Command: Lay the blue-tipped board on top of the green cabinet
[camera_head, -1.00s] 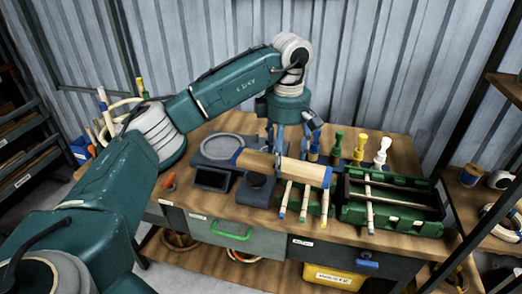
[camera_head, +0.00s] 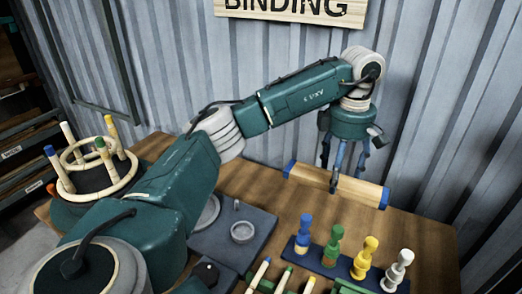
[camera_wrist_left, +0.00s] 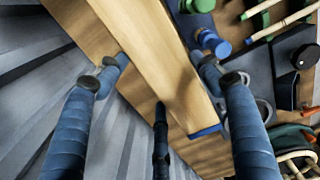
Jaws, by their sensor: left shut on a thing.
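The blue-tipped board (camera_head: 336,187) is a pale wooden plank with blue ends, held roughly level near the rear edge of the workbench, close to the wall. My left gripper (camera_head: 346,168) comes down from above and is shut on it near its middle. In the left wrist view the board (camera_wrist_left: 165,60) lies between the fingers of my left gripper (camera_wrist_left: 160,66), with one blue end (camera_wrist_left: 206,131) visible. How high it is above the bench is hard to tell. No green cabinet can be made out in the current views. My right gripper is not in view.
The workbench (camera_head: 425,235) has bare wood at its right rear. Blue, green, yellow and white pegs stand on a dark blue base (camera_head: 345,268) in front of the board. A round rack of tipped sticks (camera_head: 92,172) is at left. A corrugated wall (camera_head: 250,70) stands behind.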

